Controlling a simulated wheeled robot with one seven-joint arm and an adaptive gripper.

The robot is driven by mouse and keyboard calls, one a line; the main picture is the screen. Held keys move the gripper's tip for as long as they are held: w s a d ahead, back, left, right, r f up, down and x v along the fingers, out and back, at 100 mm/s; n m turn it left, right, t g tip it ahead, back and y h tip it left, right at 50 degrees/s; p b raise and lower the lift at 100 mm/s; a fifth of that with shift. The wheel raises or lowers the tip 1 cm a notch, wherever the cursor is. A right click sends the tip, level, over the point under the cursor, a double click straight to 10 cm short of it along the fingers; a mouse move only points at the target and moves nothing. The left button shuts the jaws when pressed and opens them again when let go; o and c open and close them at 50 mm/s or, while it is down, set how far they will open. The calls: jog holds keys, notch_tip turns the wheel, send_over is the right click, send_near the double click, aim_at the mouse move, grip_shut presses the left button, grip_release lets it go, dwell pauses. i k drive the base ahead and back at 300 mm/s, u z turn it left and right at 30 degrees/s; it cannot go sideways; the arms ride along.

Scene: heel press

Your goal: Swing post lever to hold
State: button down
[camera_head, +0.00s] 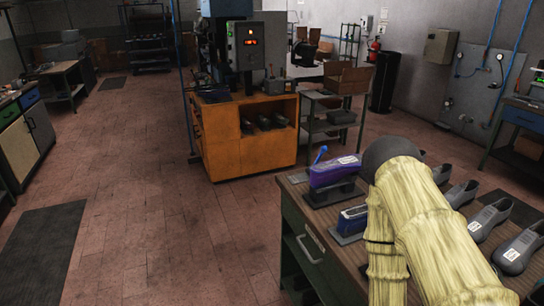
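A small blue lever (320,154) rises from a purple shoe-shaped piece (335,172) on a dark stand at the left end of the bench. The lever leans slightly; whether it belongs to the post is too small to tell. My arm, in a pale yellow sleeve, comes in from the lower right and reaches over the bench, ending in a dark rounded part just right of the purple piece. My gripper is not visible.
The green bench (318,238) holds several grey shoes (490,216) to the right, partly behind my arm. The tiled floor at left is open.

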aim_at(324, 148)
jog(key=u, duration=0.1)
jog(key=i, duration=1)
